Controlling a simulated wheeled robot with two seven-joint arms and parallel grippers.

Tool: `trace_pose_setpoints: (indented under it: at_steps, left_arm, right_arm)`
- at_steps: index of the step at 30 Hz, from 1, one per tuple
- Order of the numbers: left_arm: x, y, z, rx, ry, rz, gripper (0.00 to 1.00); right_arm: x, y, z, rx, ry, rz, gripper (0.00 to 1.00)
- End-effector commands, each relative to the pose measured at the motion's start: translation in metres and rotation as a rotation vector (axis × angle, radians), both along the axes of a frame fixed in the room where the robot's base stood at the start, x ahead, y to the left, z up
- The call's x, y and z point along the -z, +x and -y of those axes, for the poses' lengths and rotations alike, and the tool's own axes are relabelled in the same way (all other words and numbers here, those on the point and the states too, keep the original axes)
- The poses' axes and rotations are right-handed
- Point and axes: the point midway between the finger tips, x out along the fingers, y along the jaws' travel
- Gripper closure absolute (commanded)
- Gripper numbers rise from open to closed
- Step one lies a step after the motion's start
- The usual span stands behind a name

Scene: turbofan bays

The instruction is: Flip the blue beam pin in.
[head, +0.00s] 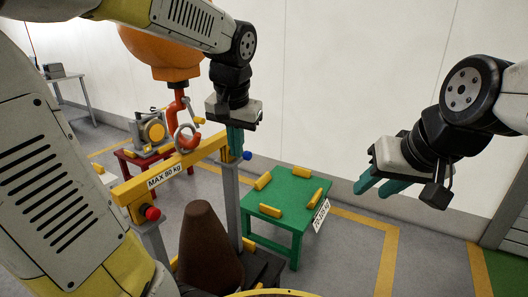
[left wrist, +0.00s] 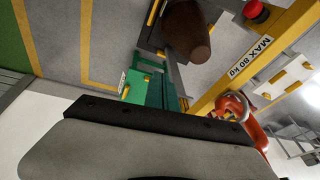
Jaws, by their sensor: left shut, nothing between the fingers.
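The blue beam pin (head: 247,155) shows as a small blue knob at the right end of the yellow beam (head: 180,166), by the top of the grey post (head: 230,192). The beam is marked MAX 80 KG and also shows in the left wrist view (left wrist: 247,58). My left gripper (head: 235,150) points down, shut and empty, just above and left of the blue knob; I cannot tell whether it touches it. The knob is not visible in the left wrist view. My right gripper (head: 368,188) is open and empty in free air at the right.
An orange hook (head: 186,135) with a ring hangs at the beam's middle. A red knob (head: 152,213) sits at the beam's near end. A brown cone (head: 208,245) stands below. A green table (head: 287,190) with yellow blocks stands behind right; a red table (head: 128,164) stands left.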

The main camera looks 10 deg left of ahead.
Motion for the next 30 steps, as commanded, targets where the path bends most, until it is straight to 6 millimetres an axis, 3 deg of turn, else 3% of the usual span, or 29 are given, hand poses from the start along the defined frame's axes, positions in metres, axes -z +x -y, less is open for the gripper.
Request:
trace_pose_setpoints:
  at_steps: [1, 9, 15, 21, 30]
  left_arm:
    - [0.005, 0.02, 0.006, 0.016, 0.052, -0.028, 1.0]
    - [0.031, 0.117, 0.036, 0.053, 0.349, -0.096, 1.0]
    - [0.058, 0.176, 0.073, 0.07, 0.565, -0.084, 1.0]
    - [0.078, 0.208, 0.101, 0.074, 0.701, -0.05, 1.0]
    - [0.083, 0.217, 0.11, 0.073, 0.744, -0.035, 1.0]
  right_arm:
    - [0.0, 0.0, 0.0, 0.0, 0.0, 0.0, 0.64]
    - [0.0, 0.0, 0.0, 0.0, 0.0, 0.0, 0.64]
    - [0.0, 0.0, 0.0, 0.0, 0.0, 0.0, 0.64]
    - [0.0, 0.0, 0.0, 0.0, 0.0, 0.0, 0.64]
    - [0.0, 0.0, 0.0, 0.0, 0.0, 0.0, 0.64]
